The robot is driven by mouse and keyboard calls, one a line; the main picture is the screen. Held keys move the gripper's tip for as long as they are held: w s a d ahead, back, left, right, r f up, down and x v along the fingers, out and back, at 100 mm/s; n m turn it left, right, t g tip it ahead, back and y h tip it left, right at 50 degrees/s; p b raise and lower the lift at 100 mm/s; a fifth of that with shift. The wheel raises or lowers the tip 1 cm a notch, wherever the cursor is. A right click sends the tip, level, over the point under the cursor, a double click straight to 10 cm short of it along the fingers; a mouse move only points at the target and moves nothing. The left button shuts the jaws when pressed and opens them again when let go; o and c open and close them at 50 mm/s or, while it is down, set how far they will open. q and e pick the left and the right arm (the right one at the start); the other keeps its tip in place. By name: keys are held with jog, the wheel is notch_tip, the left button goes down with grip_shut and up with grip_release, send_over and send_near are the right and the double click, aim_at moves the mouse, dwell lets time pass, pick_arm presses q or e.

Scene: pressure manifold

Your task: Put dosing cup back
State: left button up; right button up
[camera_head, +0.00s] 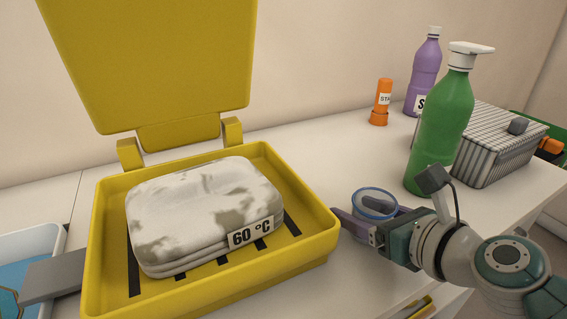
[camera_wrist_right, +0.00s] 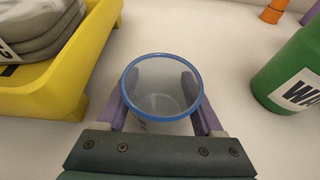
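The dosing cup is a clear cup with a blue rim (camera_head: 375,199). It stands about upright on the right of the yellow box, and it also shows in the right wrist view (camera_wrist_right: 161,55). My right gripper (camera_head: 372,222) has its purple fingers on both sides of the cup, below the rim. In the right wrist view the fingers (camera_wrist_right: 160,95) seem to press against the cup's walls. Whether the cup's base touches the table is hard to tell.
An open yellow box (camera_head: 315,203) holds folded cloth (camera_head: 190,205) labelled 60 °C. A green bottle (camera_head: 440,130) stands close behind the right gripper. Further back are a purple bottle (camera_head: 424,75), an orange container (camera_head: 381,103) and a striped basket (camera_head: 495,150). A blue-and-white tray (camera_head: 45,238) is at far left.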

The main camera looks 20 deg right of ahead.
jog(key=o, duration=0.4)
